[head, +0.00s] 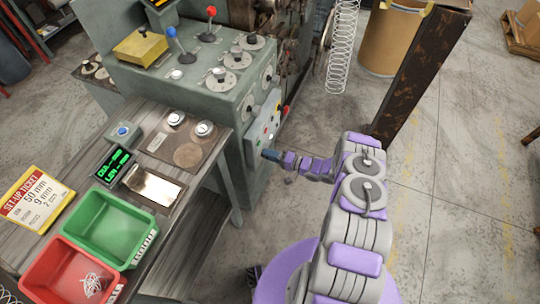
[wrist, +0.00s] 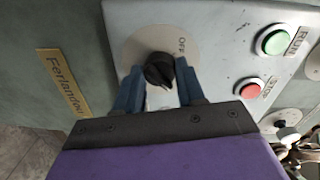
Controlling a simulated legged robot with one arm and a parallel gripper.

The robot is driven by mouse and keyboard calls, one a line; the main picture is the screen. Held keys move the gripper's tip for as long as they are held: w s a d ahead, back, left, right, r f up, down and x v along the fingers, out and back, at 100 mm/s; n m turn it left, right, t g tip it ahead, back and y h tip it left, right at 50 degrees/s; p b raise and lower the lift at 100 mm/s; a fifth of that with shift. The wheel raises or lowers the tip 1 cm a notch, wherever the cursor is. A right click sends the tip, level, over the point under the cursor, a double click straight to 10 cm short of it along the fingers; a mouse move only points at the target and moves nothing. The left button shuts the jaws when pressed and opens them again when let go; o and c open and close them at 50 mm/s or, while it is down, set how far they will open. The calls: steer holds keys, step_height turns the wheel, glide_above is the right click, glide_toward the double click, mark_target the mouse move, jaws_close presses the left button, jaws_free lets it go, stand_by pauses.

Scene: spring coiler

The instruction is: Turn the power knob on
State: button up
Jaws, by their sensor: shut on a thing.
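In the wrist view the black power knob (wrist: 159,70) sits on a round pale dial plate with the word OFF at its upper right. My gripper (wrist: 157,82) has its blue fingers on either side of the knob, shut on it. The knob's pointer side and most of the lower dial are partly hidden by the fingers. In the head view my gripper (head: 268,155) reaches the lower front of the green-grey machine (head: 185,80), and the knob is hidden there.
A green RUN button (wrist: 276,41) and a red STOP button (wrist: 251,88) sit right of the knob on the same panel. A workbench with a green bin (head: 105,228) and a red bin (head: 70,275) stands left. A rusty post (head: 420,75) rises at the right.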

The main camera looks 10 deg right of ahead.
steer(key=shift+w+d, duration=0.1)
steer(key=shift+d, duration=0.1)
steer(key=o, duration=0.9)
steer(key=shift+f, duration=0.15)
steer(key=shift+o, duration=0.7)
steer(key=shift+a, duration=0.1)
steer(key=p+v, duration=0.3)
steer(key=v, duration=1.4)
steer(key=shift+d+p, duration=0.25)
steer(key=shift+p, duration=0.1)
